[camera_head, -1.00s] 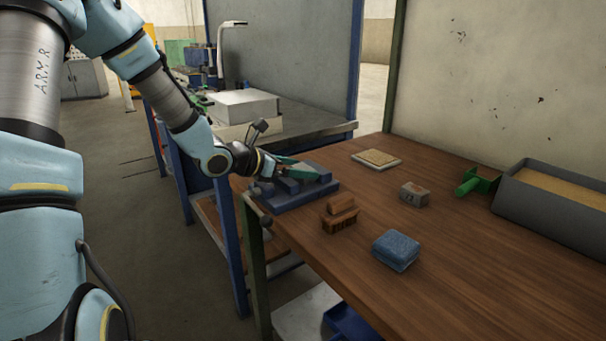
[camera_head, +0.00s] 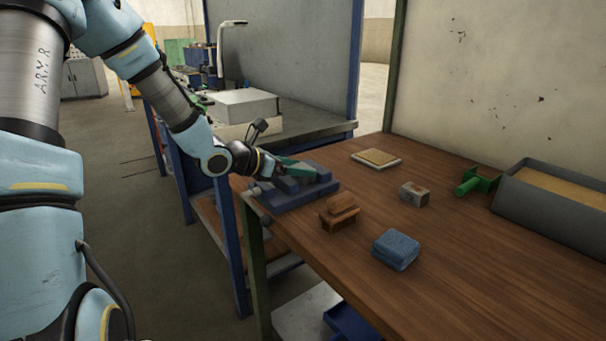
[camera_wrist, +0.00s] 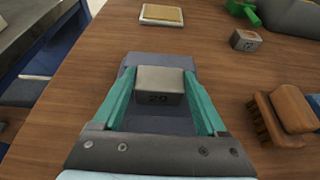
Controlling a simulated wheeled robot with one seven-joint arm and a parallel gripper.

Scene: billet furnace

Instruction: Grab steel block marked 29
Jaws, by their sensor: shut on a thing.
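The steel block marked 29 (camera_wrist: 160,86) is a small grey block with its number on the face toward the wrist camera. It sits between the two green fingers of my gripper (camera_wrist: 160,76), which is shut on it. In the head view my gripper (camera_head: 302,171) is at the blue vise (camera_head: 290,199) on the near left corner of the wooden table. The fingers mostly hide the block there. The vise also shows beneath the block in the wrist view (camera_wrist: 143,62). I cannot tell whether the block still touches it.
Another marked grey block (camera_head: 414,195) stands mid-table. A tan-topped plate (camera_head: 376,159), a green tool (camera_head: 476,182) and a grey sand-filled tray (camera_head: 545,215) are farther back. The table's right front is clear.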

